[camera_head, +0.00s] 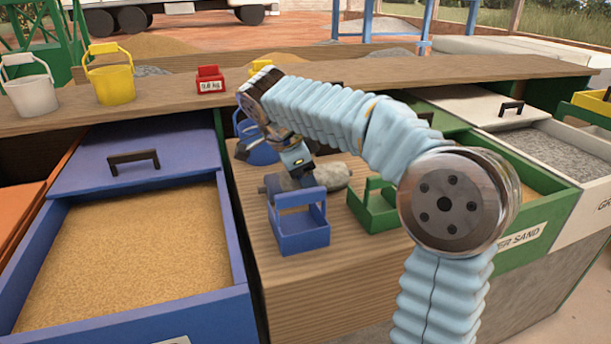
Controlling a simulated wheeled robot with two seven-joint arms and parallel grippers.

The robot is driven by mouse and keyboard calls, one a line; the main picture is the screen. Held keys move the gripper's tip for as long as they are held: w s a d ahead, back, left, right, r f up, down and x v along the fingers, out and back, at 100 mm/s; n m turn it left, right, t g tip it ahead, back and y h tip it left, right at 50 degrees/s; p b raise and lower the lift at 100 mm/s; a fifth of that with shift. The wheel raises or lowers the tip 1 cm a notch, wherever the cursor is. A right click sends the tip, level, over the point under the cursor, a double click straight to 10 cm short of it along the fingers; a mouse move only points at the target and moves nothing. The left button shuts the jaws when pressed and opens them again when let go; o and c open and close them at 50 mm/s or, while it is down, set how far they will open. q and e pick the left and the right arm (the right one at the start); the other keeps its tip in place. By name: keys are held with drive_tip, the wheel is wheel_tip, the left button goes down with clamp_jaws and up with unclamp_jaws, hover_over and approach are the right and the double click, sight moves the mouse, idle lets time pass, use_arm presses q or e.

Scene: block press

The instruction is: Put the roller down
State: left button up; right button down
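The roller (334,177) is a grey, stone-like cylinder lying on its side on the wooden block top, behind the small blue open carrier (303,238). My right arm reaches in from the lower right. Its gripper (275,166) is at the roller's left part, with its two dark fingertips spread apart. One fingertip is in front of or over the roller and hides part of it; I cannot tell whether it touches. The other fingertip is to the left, clear of the roller. My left gripper is out of view.
A blue sand bin (232,250) is at left.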

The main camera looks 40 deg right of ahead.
drive_tip(key=c, duration=0.7)
unclamp_jaws()
drive_tip(key=shift+f, duration=0.15)
drive_tip(key=shift+o, duration=0.9)
drive_tip(key=shift+a+r, duration=0.1)
drive_tip(key=shift+r, duration=0.3)
drive_tip(key=p+v, duration=0.1)
drive_tip(key=v, duration=1)
drive_tip(key=shift+r+p, duration=0.25)
drive_tip(key=shift+p, duration=0.1)
drive_tip(key=shift+o, duration=0.2)
drive_tip(key=shift+a, duration=0.15)
